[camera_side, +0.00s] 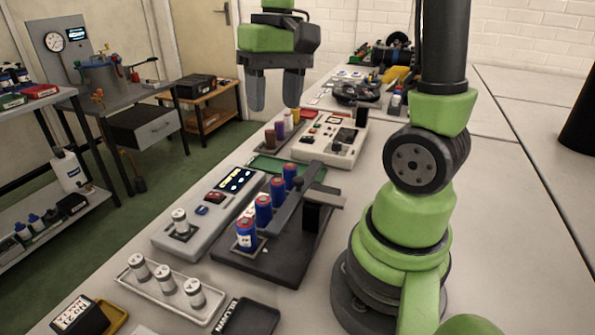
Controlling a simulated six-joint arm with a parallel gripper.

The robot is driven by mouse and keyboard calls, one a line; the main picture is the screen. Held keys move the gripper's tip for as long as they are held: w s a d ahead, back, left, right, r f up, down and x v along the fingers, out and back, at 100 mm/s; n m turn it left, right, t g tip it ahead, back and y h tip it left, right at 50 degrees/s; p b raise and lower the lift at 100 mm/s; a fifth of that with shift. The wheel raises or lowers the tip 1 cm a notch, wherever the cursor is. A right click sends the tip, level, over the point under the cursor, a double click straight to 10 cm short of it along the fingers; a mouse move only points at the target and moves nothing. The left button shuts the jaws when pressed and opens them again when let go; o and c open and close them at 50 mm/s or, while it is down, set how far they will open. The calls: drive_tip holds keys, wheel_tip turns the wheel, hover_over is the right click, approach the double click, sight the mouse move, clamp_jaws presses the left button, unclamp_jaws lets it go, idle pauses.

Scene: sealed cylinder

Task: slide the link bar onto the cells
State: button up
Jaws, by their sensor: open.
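My gripper (275,92) hangs in the upper middle, its two dark fingers apart and empty, well above the bench. Several blue cells with reddish tops, the nearest one (247,234) among them, stand upright in a row on a dark base (268,264). The grey link bar (298,196) lies slantwise just right of the cells, beside a black block on the same base. From this angle I cannot tell whether the bar touches any cell.
A grey unit with a lit display (234,181) stands left of the cells. A white device (335,140) stands behind.

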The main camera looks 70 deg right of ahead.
sight(298, 178)
drive_tip(key=d+f+m+g+y, duration=0.2)
drive_tip(key=d+f+g, duration=0.2)
drive_tip(key=d+f, duration=0.25)
drive_tip(key=x, duration=0.6)
drive_tip(key=w+x, duration=0.1)
drive_tip(key=x, duration=0.2)
drive_tip(key=shift+s+d+f, duration=0.1)
drive_tip(key=shift+f, duration=0.3)
drive_tip(key=shift+c, duration=0.2)
